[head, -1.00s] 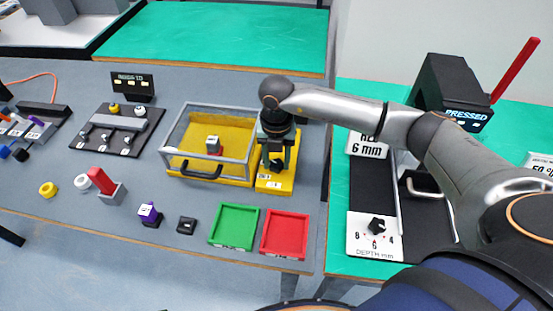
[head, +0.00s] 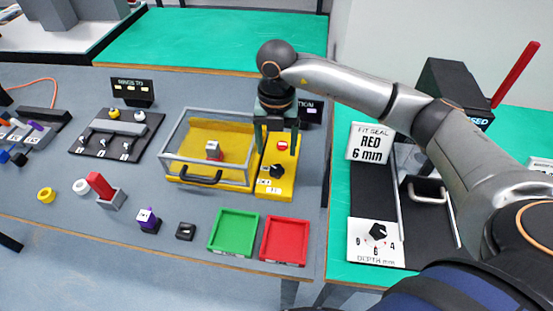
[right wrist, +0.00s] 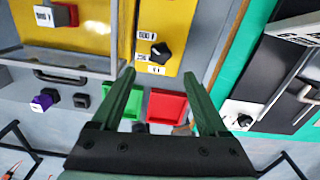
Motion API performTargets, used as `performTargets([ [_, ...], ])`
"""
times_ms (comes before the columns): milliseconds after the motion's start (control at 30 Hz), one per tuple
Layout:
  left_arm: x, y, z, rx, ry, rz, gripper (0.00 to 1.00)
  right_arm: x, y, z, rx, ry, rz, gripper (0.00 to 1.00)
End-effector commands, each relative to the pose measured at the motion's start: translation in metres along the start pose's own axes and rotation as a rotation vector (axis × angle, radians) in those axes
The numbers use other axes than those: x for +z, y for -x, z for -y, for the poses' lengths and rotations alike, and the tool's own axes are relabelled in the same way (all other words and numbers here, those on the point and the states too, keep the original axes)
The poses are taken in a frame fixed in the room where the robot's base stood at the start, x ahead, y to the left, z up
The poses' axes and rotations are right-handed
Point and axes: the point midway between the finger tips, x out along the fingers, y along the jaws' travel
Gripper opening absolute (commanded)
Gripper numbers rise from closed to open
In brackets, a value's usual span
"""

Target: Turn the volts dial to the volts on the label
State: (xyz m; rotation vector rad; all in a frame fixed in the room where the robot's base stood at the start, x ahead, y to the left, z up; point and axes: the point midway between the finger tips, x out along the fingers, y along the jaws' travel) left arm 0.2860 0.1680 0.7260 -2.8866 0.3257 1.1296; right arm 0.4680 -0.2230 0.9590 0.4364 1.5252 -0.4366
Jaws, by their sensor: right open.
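The volts dial is a black knob (head: 276,171) on a yellow panel (head: 263,190) at the right end of a clear-lidded box. A red button (head: 282,145) sits behind the knob. In the right wrist view the knob (right wrist: 160,49) has small white number tags around it; its exact setting is too small to read surely. My right gripper (head: 276,148) is open and empty above the panel, apart from the knob. Its fingers (right wrist: 186,74) show spread in the wrist view. A grey and red part with a white label (head: 213,149) is inside the box; I cannot read the label surely.
The grey-framed clear box (head: 249,166) with a black handle stands left of the panel. A green tray (head: 234,229) and a red tray (head: 284,241) lie in front. A black station with a depth dial (head: 377,231) is at the right.

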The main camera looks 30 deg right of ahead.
Motion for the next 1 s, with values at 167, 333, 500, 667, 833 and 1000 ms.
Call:
performTargets([
  [167,0.002,-0.002,0.000,0.000,0.000,0.000,0.00,0.001,0.032,-0.001,0.003,0.000,0.002,0.77],
  [333,0.003,-0.003,0.000,0.000,0.000,0.000,0.00,0.000,0.046,0.000,0.001,-0.001,0.000,0.77],
  [500,0.003,-0.003,0.000,0.000,0.000,0.000,0.00,0.000,0.048,0.000,0.000,-0.001,-0.002,0.77],
  [667,0.003,-0.003,0.000,0.000,0.000,0.000,0.00,0.000,0.048,0.000,0.000,-0.001,-0.001,0.77],
  [833,0.003,-0.003,0.000,0.000,0.000,0.000,0.00,0.000,0.048,0.000,0.000,-0.001,-0.001,0.77],
  [1000,0.003,-0.003,0.000,0.000,0.000,0.000,0.00,0.000,0.048,0.000,0.000,0.000,-0.001,0.77],
])
